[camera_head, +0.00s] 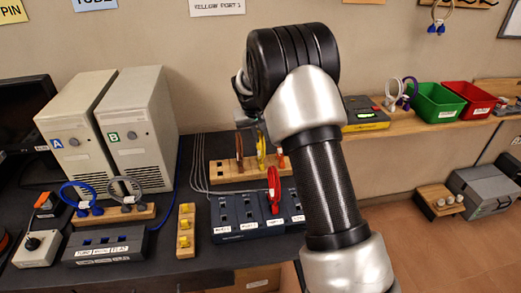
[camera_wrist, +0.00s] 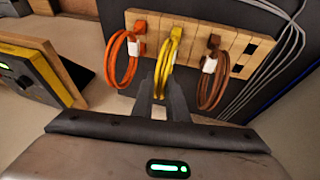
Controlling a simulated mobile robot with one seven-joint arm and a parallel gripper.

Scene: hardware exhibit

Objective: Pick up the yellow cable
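The yellow cable (camera_wrist: 171,45) is a coiled loop hanging from the middle of a wooden block (camera_wrist: 146,18), with its plug end at the block. My gripper (camera_wrist: 165,80) is at the loop, its two grey fingers reaching up to its lower part. A narrow gap shows between the fingers. I cannot tell whether they press on the cable. In the head view the yellow cable (camera_head: 260,150) shows on the block behind the dark port boxes; my arm hides the gripper's fingers there.
An orange cable (camera_wrist: 123,60) hangs left of the yellow one and a brown cable (camera_wrist: 211,80) right of it, both close. A yellow-and-black device (camera_wrist: 40,75) is at the wrist view's left. A red cable (camera_head: 273,190) stands on the port boxes (camera_head: 236,214).

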